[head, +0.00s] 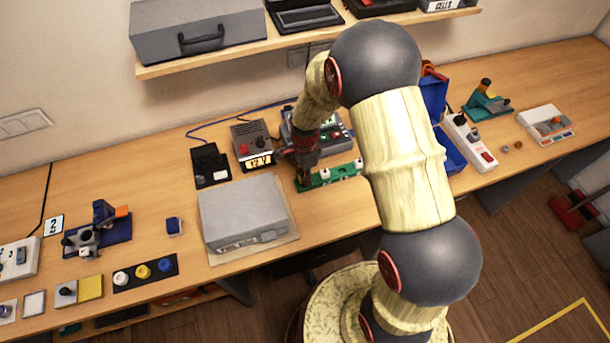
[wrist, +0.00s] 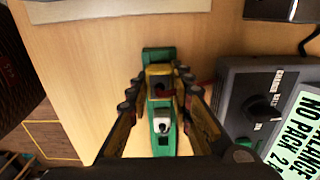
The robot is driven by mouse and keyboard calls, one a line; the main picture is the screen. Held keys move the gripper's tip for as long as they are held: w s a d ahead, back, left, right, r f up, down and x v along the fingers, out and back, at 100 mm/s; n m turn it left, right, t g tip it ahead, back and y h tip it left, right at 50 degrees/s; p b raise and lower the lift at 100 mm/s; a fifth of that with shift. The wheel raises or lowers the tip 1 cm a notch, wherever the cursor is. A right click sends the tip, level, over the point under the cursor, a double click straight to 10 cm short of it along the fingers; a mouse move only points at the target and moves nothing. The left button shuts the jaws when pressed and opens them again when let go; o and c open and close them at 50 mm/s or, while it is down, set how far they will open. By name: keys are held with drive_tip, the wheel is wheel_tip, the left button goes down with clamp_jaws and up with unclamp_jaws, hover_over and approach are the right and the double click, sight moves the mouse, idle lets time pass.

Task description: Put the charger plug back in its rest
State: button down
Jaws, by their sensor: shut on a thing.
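My gripper (head: 304,178) points down over the left end of a green strip (head: 345,173) near the front of the bench. In the wrist view its fingers (wrist: 160,84) are closed on the sides of a small yellow and dark block, which looks like the charger plug (wrist: 160,74). The plug is over or on the green strip (wrist: 158,54); I cannot tell whether it is seated in its rest. A white fitting (wrist: 162,127) shows on the strip. The charger (wrist: 270,110), a grey box with a knob and green display, stands beside the gripper.
A grey case (head: 243,210) lies in front of that, on a pale mat. A blue open box (head: 450,150) and a white power strip (head: 470,140) are at right. A shelf (head: 300,42) hangs above.

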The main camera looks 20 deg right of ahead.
drive_tip(key=shift+f, duration=0.45)
drive_tip(key=c, duration=1.6)
unclamp_jaws()
drive_tip(key=shift+o, duration=0.5)
wheel_tip(320, 180, up, 12)
